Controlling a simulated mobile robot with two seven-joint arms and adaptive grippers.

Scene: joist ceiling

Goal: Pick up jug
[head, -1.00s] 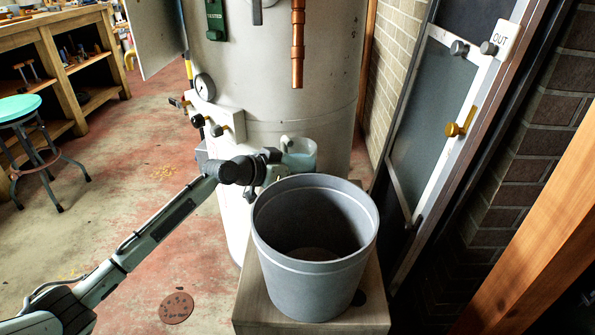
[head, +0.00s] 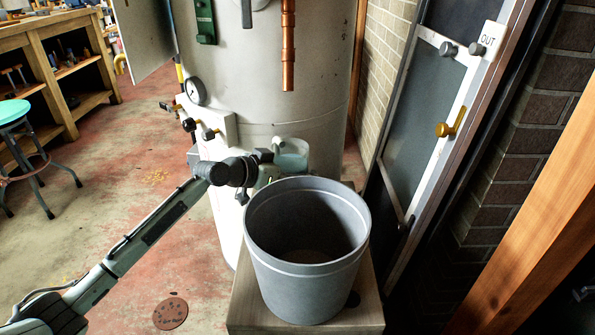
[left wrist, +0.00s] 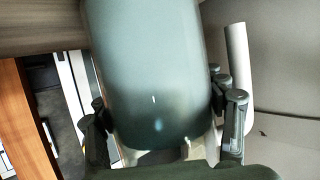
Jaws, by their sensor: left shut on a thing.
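The jug (head: 293,156) is a translucent pale teal vessel. In the head view it is behind the grey bucket and in front of the large tank, and its lower part is hidden. My left gripper (head: 266,168) reaches it from the left and is shut on it. In the left wrist view the jug (left wrist: 155,70) fills the middle between the two fingers of my left gripper (left wrist: 165,118). A pale upright handle (left wrist: 238,75) shows at its right. Whether the jug touches a surface below is hidden. My right gripper is in neither view.
A grey bucket (head: 305,272) stands on a wooden block (head: 245,305) right in front of the jug. The pale tank (head: 265,85) with a gauge and valves stands behind.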

